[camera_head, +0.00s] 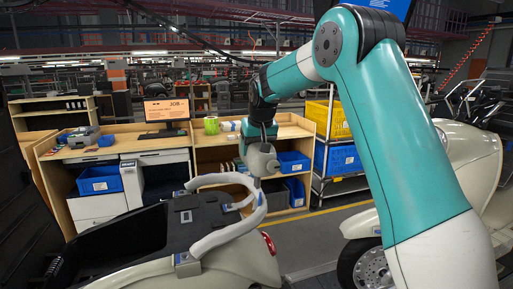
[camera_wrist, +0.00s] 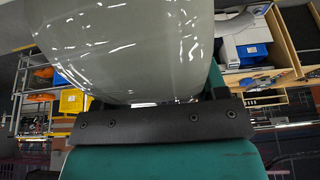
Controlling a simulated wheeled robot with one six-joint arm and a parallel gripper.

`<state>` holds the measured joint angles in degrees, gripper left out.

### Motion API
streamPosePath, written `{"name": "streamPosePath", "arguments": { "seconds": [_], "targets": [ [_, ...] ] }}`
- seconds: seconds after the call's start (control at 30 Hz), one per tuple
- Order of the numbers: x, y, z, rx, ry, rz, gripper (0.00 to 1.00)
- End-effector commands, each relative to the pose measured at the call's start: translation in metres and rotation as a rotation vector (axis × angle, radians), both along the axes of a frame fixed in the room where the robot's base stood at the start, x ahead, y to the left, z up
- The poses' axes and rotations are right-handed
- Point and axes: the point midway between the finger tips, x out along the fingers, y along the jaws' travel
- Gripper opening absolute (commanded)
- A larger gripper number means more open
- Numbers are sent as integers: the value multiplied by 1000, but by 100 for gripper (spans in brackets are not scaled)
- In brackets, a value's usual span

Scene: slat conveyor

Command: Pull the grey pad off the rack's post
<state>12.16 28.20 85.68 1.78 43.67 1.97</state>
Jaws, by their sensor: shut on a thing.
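The grey pad (camera_head: 261,163) is a rounded, smooth piece above the rear of the scooter's pale rack (camera_head: 222,237). A short upright post (camera_head: 257,188) shows directly beneath it; the pad's lower edge meets the post's top, and I cannot tell how much post is inside. My gripper (camera_head: 262,138) comes down from above and is shut on the pad's upper part. In the wrist view the pad (camera_wrist: 135,45) fills the upper middle, glossy and close, against a dark gripper bar (camera_wrist: 150,125). Its far side and the finger contact are hidden.
The scooter's dark seat (camera_head: 130,235) lies left of the rack. Another pale scooter (camera_head: 455,150) stands at right behind my arm. Wooden workbenches (camera_head: 120,140) with blue bins and a shelf with a yellow crate (camera_head: 330,118) stand behind. Open floor (camera_head: 315,232) lies between.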

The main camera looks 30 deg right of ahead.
Motion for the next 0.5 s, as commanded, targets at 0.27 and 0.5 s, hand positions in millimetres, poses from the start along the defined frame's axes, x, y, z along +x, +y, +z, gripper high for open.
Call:
{"name": "streamPosePath", "arguments": {
  "seconds": [0.27, 0.5],
  "targets": [
    [0, -1, 5, -1, -2, -1, 43],
    [0, -2, 13, -1, -2, -1, 43]
  ]
}}
